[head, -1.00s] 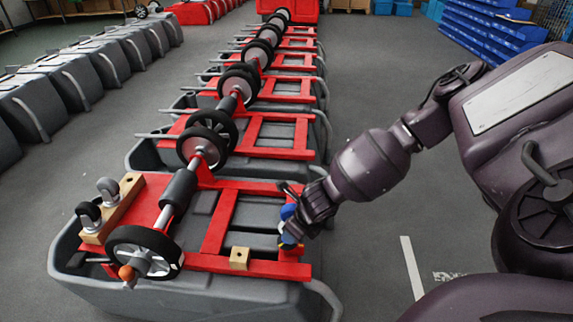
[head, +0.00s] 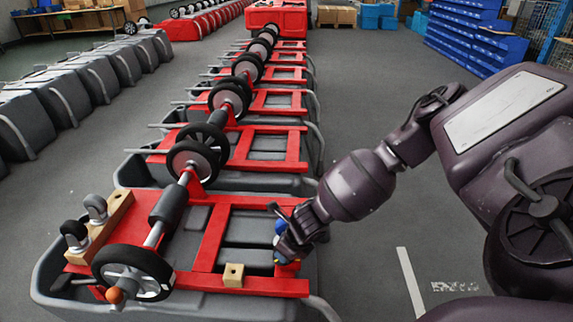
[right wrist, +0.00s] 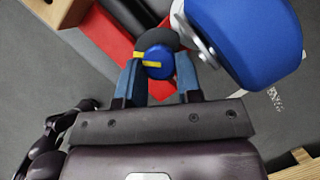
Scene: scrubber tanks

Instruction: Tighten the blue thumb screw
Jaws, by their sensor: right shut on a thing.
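The blue thumb screw (right wrist: 154,62) has a round blue head with a yellow stripe across it. It sits in the middle of the right wrist view, against a dark grey rounded part. My right gripper (right wrist: 157,75) is shut on it, with one blue-grey finger on each side. In the head view my right gripper (head: 283,256) is at the right edge of the nearest red frame (head: 212,238), and it mostly hides the screw. My left gripper is not in view.
A large blue rounded part (right wrist: 248,40) on a metal bracket is close to the right finger. The red frame rests on a grey tank (head: 60,275) and carries a wheeled axle (head: 155,232) and a wooden block (head: 233,275). Open floor lies to the right.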

